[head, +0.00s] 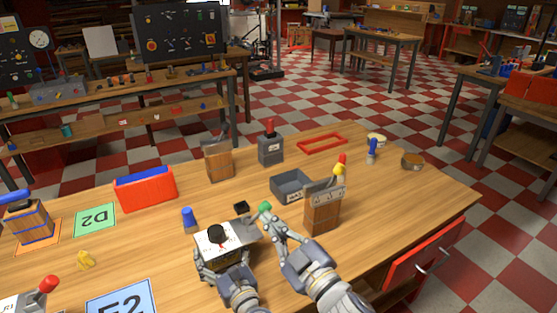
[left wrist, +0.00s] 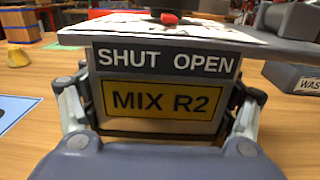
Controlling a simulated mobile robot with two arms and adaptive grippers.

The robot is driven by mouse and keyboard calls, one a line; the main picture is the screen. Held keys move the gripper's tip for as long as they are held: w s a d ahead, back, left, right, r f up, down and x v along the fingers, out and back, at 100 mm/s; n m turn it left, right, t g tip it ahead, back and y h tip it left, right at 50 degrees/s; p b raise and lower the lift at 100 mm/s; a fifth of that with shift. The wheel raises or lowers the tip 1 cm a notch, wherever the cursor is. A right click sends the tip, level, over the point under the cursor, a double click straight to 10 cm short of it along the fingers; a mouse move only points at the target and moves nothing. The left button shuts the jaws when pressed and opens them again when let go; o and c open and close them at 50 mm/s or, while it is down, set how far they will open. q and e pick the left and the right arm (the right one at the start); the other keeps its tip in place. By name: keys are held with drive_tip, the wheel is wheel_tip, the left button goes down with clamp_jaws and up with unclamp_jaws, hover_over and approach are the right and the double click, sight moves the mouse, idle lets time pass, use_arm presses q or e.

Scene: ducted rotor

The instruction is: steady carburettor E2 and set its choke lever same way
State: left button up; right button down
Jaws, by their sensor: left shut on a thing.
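A box-shaped unit (head: 222,240) has a white top with a black knob (head: 216,234) and a red mark. In the left wrist view its front (left wrist: 165,95) reads "SHUT OPEN" above "MIX R2"; I see no E2 on it. My left gripper (head: 222,262) is shut on its sides, and its fingers also show in the left wrist view (left wrist: 160,112). A grey lever arm (head: 246,228) reaches right from the unit towards a green knob (head: 265,207). My right gripper (head: 272,221) is at the green knob; whether its fingers grip it is unclear.
A wooden block with a grey top (head: 322,212) stands close right of my right gripper. A blue peg (head: 188,219), red bin (head: 146,190) and blue E2 card (head: 120,302) are left.

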use_arm(q)
drive_tip(key=o, duration=1.3)
